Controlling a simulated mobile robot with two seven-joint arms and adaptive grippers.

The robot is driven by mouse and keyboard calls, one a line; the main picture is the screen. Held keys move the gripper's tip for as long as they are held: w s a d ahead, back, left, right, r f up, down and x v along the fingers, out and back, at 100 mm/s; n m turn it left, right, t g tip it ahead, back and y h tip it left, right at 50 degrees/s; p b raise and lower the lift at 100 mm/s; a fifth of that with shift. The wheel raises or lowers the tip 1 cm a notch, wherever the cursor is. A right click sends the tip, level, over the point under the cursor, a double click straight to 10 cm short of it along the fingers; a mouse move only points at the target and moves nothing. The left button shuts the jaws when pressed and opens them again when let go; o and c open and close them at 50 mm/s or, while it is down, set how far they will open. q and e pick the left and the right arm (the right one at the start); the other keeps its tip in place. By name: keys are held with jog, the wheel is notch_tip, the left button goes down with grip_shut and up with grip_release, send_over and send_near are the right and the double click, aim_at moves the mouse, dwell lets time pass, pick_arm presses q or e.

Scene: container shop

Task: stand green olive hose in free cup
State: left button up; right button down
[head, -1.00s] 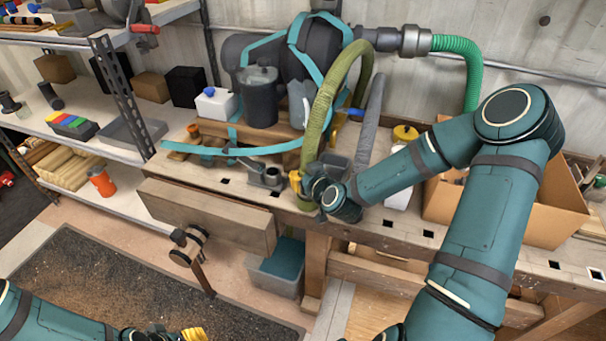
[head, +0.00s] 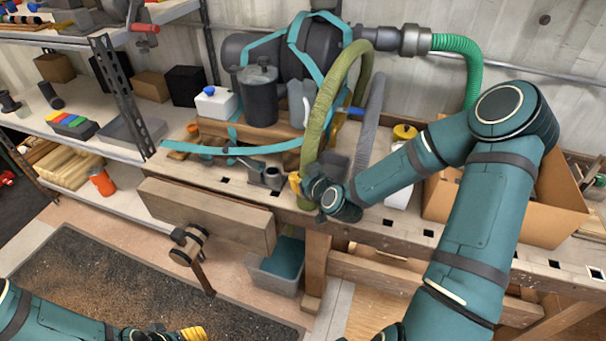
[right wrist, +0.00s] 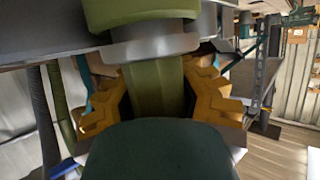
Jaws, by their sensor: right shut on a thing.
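The olive green hose (head: 322,108) arches down from the machine on the bench. My right gripper (head: 300,187) is shut on its lower end, near the bench's front edge. In the right wrist view the hose (right wrist: 158,88) runs between the yellow fingers (right wrist: 160,100), with a grey collar across it. A grey cup-like holder (head: 336,163) stands just behind the gripper, partly hidden. A small dark metal piece (head: 270,176) sits left of the gripper. I cannot tell which cup is free. My left gripper (head: 190,334) shows only partly at the bottom edge.
A grey hose (head: 368,128) comes down behind the right gripper. A white bottle with a yellow cap (head: 403,134) and a cardboard box (head: 555,215) are to the right. A wooden vise jaw (head: 205,212) sticks out in front of the bench.

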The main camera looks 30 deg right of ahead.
jog(key=shift+f, duration=0.25)
jog(key=c, duration=0.7)
grip_release()
jog(key=shift+c, duration=0.2)
jog(key=shift+s, duration=0.1)
jog(key=v, duration=0.7)
jog(key=shift+s, duration=0.2)
